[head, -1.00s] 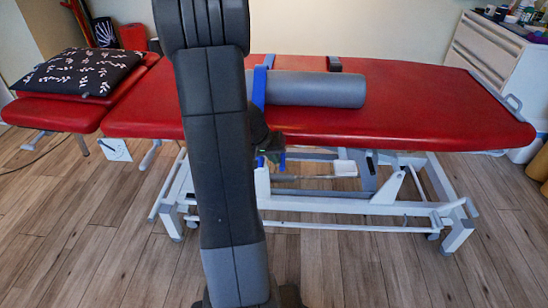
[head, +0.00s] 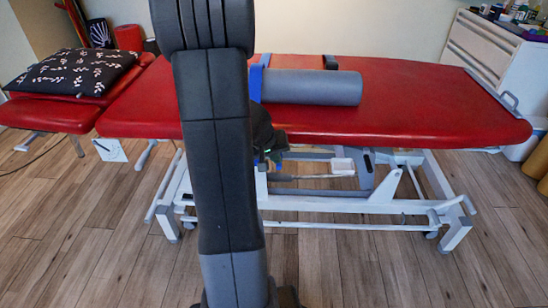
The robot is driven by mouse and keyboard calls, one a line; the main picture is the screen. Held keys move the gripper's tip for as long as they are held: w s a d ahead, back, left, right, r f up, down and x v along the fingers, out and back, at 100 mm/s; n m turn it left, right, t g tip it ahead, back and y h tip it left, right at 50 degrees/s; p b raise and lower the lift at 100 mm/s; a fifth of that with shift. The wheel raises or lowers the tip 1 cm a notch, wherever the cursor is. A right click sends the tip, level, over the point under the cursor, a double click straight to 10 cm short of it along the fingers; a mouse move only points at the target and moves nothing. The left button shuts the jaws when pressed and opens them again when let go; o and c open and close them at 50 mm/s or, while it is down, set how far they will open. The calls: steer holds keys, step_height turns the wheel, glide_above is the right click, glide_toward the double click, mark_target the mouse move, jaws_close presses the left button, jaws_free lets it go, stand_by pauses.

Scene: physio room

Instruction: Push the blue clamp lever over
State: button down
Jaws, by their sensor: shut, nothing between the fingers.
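My gripper (head: 268,152) shows only in part, as a dark shape beside my arm, just below the table's near edge. It is shut and empty. A little blue shows close to its tip; I cannot tell whether they touch.
A black patterned pillow (head: 72,72) lies on the table's left section. A dark block (head: 330,62) sits behind the roll. The white table frame (head: 330,229) is below. A white cabinet (head: 490,55) stands at the right. The wooden floor in front is clear.

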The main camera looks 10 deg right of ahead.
steer(key=shift+s+d, duration=0.15)
steer(key=shift+s+d+n+t+y, duration=0.15)
steer(key=shift+d+n+t+y, duration=0.35)
steer(key=shift+n, duration=0.6)
steer(key=shift+s+d+n+p, duration=0.1)
steer(key=shift+d+n+p, duration=0.4)
steer(key=shift+n, duration=0.2)
steer(key=shift+d+f, duration=0.1)
steer(key=shift+d, duration=0.7)
steer(key=shift+a, duration=0.15)
